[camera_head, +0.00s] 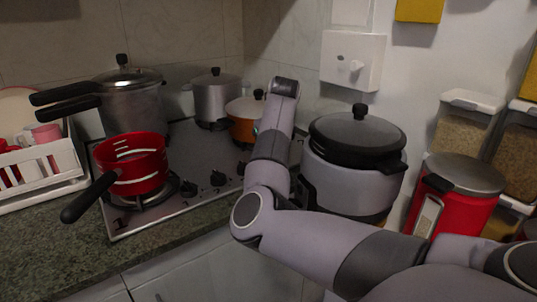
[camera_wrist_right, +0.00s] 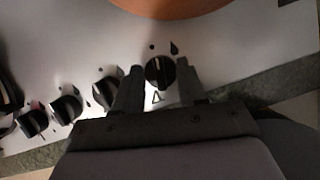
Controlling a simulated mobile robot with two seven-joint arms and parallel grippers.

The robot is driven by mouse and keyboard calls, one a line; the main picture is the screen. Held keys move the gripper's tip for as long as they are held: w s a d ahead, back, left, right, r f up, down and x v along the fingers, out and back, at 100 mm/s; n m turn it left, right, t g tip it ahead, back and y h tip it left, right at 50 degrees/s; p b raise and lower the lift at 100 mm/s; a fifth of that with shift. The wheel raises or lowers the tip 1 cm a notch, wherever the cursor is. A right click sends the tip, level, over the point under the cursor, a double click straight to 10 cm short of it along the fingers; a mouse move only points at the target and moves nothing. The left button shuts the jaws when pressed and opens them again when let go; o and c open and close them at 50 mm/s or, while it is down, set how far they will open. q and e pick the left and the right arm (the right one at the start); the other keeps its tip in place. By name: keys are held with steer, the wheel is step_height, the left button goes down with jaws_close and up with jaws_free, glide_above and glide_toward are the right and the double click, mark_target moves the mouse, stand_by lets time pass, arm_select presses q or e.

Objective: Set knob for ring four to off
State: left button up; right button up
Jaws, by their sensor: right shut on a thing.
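The stove (camera_head: 200,150) has a row of black knobs along its front edge. In the right wrist view, the knob at the right end of the row (camera_wrist_right: 160,73) stands between the two fingers of my right gripper (camera_wrist_right: 158,82), which is shut on it. A pale mark on this knob points roughly up, between a dot and a flame mark printed above it. The other knobs (camera_wrist_right: 66,108) are to the left. In the head view my right arm hides the gripper and the held knob. My left gripper is in neither view.
A red saucepan (camera_head: 132,165) sits on the front left burner, its handle over the counter (camera_head: 60,235). A pressure cooker (camera_head: 130,100), a steel pot (camera_head: 215,97) and an orange pot (camera_head: 245,118) stand behind. A large cooker (camera_head: 352,178) is right of my arm.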

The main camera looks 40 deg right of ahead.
steer(key=shift+n+y+b, duration=0.35)
steer(key=shift+n+y, duration=0.05)
steer(key=shift+n, duration=0.7)
steer(key=o, duration=1)
steer(key=v, duration=0.7)
steer(key=shift+s+d+r+b, duration=0.1)
steer(key=shift+s+r+b, duration=0.05)
steer(key=shift+b, duration=0.15)
